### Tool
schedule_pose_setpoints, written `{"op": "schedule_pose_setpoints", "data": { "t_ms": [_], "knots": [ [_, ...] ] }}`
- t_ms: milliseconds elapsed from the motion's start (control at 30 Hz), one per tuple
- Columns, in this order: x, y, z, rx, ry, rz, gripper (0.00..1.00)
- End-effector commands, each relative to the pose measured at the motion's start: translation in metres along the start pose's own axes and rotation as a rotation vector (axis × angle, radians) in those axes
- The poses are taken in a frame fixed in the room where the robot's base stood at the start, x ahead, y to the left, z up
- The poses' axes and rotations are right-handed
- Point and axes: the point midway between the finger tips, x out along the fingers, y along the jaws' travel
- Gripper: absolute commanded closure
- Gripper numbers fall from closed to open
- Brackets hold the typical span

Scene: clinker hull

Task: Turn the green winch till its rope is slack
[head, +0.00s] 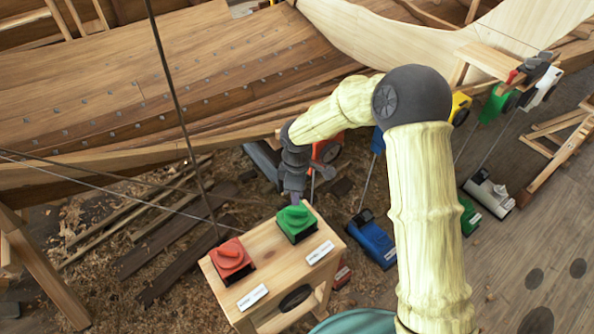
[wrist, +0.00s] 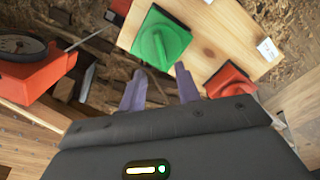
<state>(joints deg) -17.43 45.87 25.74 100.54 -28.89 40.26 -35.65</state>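The green winch (head: 296,222), a knob on a square base, sits at the right end of a wooden stand's top (head: 268,252). It also shows in the wrist view (wrist: 162,42), ahead of the fingers. My gripper (head: 292,196) is just behind and above it in the head view. In the wrist view my gripper (wrist: 160,84) has two purple fingers apart with nothing between them; they appear short of the knob. One thin dark rope (head: 173,95) runs straight down toward the stand; another line (head: 110,185) runs straight from the left. Which one joins the green winch is unclear.
A red winch (head: 231,258) sits beside the green one, with white labels in front. Blue (head: 373,240) and other coloured machines stand right of the stand. The plank hull (head: 160,80) fills the back. Shavings and loose boards cover the floor at left.

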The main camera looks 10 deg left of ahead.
Motion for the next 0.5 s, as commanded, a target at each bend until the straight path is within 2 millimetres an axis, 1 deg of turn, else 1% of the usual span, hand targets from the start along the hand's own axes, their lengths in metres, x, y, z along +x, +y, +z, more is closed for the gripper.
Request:
{"op": "schedule_pose_setpoints", "data": {
  "t_ms": [33, 100, 300, 400, 500],
  "knots": [
    [-0.01, 0.001, 0.0, 0.0, 0.002, 0.004, 0.67],
    [-0.025, 0.001, 0.0, 0.0, 0.002, 0.005, 0.67],
    [-0.064, 0.001, 0.0, 0.001, 0.002, 0.004, 0.67],
    [-0.08, 0.001, 0.0, 0.0, 0.001, 0.003, 0.67],
    [-0.09, 0.0, 0.0, 0.0, 0.001, 0.001, 0.67]
  ]
}}
